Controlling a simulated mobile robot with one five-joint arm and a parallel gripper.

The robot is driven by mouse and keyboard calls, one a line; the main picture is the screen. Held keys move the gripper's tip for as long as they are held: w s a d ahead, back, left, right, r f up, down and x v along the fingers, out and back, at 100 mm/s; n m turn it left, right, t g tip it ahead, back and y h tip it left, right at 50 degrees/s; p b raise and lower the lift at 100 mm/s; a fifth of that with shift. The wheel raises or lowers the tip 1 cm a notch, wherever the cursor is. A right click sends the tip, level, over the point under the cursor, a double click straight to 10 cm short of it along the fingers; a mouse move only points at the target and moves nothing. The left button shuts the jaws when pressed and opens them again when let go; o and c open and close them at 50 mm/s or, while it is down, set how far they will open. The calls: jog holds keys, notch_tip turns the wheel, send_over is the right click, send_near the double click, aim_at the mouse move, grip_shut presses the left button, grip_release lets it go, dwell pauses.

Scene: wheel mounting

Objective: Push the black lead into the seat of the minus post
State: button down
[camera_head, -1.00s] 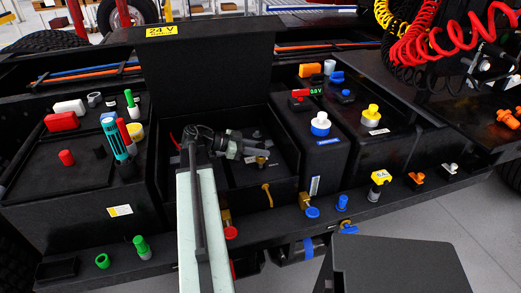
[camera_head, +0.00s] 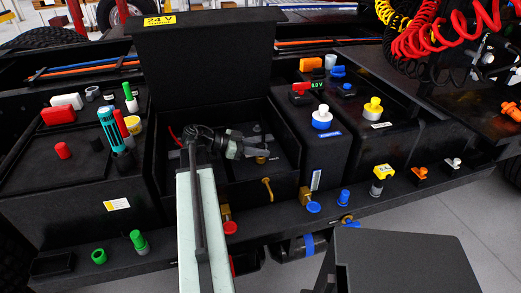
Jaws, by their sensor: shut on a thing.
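My gripper (camera_head: 252,147) is inside the open black battery box (camera_head: 285,185) under the raised lid marked 24 V. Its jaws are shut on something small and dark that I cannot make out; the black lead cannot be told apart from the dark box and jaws. A brass-coloured piece (camera_head: 261,159) shows just below the jaws, and I cannot tell if it is a post or its seat. A red lead end (camera_head: 174,133) shows at the left inside the box. My arm hides the left front of the box.
The raised lid (camera_head: 200,70) stands behind my gripper. A box with a white-and-blue knob (camera_head: 322,118) stands close on the right. Coloured tools and caps (camera_head: 108,130) stand on the left top.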

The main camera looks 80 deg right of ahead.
dwell(0.3)
jog(key=c, duration=1.1)
grip_release()
jog(key=shift+o, duration=0.2)
jog(key=p+v, duration=0.2)
jog(key=v, duration=0.6)
jog(key=shift+f+p, duration=0.1)
jog(key=shift+p, duration=0.25)
